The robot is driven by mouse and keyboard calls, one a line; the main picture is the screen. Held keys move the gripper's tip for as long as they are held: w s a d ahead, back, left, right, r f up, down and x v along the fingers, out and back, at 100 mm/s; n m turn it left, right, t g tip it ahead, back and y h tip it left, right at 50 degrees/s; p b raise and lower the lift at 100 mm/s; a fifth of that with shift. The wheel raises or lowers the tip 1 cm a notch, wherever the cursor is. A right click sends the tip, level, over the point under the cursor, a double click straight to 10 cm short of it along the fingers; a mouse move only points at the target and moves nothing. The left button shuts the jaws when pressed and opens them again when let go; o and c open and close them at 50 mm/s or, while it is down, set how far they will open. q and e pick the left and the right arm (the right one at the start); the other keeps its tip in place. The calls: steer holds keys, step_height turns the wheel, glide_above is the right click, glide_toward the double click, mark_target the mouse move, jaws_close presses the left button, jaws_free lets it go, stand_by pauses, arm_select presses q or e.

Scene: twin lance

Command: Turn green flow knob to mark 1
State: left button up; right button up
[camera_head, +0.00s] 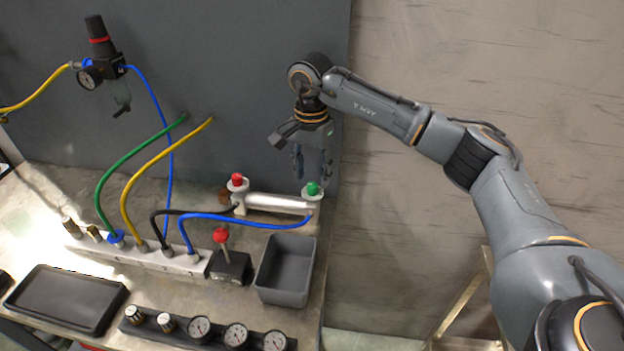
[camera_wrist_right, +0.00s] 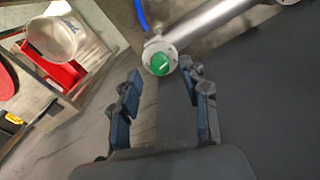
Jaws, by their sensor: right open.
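The green flow knob (camera_head: 312,188) sits on the white fitting at the right end of a silver cylinder (camera_head: 277,204), near the back right edge of the bench. My right gripper (camera_head: 312,178) is above and just behind the knob in the head view, fingers pointing down. In the right wrist view the green knob (camera_wrist_right: 160,64) shows a pale line on its face, beyond the gap between the open fingertips (camera_wrist_right: 160,82). The fingers look apart from the knob. Mark 1 cannot be made out. My left gripper is not in view.
A red knob (camera_head: 237,179) tops the cylinder's other end. A blue hose (camera_head: 245,222) runs to the green knob's fitting. A grey bin (camera_head: 286,270) and a black box with a red-topped lever (camera_head: 230,264) stand in front. The dark panel (camera_head: 250,80) rises behind.

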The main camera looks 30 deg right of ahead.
mark_target(311, 184)
step_height(311, 184, up, 10)
steer(key=shift+f, duration=0.25)
stand_by(0.4)
